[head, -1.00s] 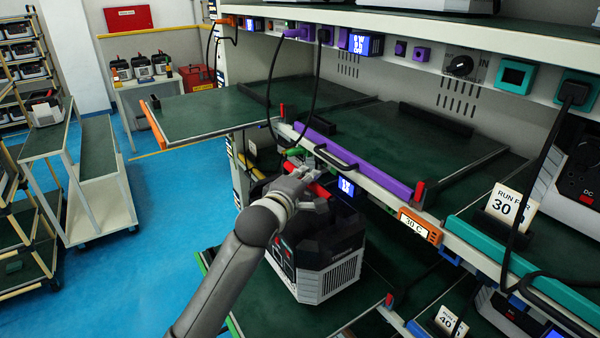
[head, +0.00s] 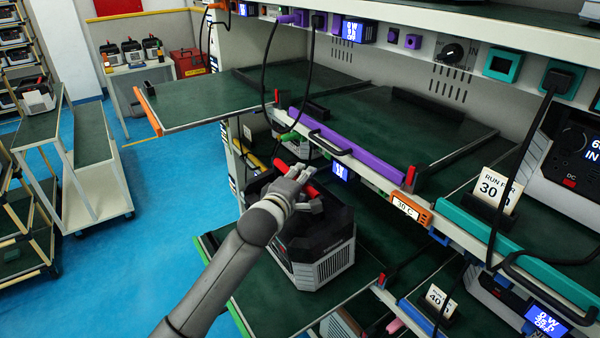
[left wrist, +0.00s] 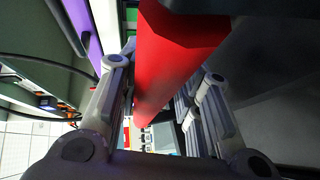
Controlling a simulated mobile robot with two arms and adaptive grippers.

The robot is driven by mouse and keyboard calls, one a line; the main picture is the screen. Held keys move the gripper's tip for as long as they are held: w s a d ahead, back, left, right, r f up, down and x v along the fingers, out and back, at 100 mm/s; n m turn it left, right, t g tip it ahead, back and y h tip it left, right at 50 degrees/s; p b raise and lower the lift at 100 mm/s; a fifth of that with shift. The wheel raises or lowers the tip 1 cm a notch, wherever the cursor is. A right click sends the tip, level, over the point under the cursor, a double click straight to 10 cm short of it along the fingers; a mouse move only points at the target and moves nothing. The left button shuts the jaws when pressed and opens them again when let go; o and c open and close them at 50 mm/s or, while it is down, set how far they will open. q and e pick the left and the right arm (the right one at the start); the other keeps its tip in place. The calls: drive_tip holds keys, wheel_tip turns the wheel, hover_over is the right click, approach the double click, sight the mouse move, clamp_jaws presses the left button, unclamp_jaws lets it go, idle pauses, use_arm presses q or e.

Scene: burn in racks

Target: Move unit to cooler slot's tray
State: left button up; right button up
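The unit (head: 318,262), a dark and light-grey box with a vented side and a red carrying handle, sits upright on a green lower tray (head: 262,305) beneath the purple-edged tray. My left gripper (head: 308,192) is at the top of the unit with its fingers around the red handle. In the left wrist view the handle (left wrist: 170,50) lies between the two fingers, which look closed against it; the exact contact is partly hidden. The cooler slot's tray cannot be told for certain from the labels. My right gripper is not in view.
A purple-edged tray (head: 365,157) overhangs behind the unit. A teal-edged tray (head: 530,258) is at right. Black cables (head: 268,75) hang over the trays. The blue floor (head: 175,190) is open at left.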

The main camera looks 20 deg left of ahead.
use_arm(q)
drive_tip(key=shift+o, duration=0.6)
drive_tip(key=shift+w+d, duration=0.25)
drive_tip(key=shift+w, duration=0.05)
drive_tip(key=shift+s+a+r, duration=0.1)
drive_tip(key=shift+s+r, duration=0.05)
drive_tip(key=shift+s, duration=0.05)
drive_tip(key=s+a+r+b, duration=0.1)
drive_tip(key=s+r+b, duration=0.1)
drive_tip(key=s, duration=0.9)
drive_tip(key=shift+s, duration=0.3)
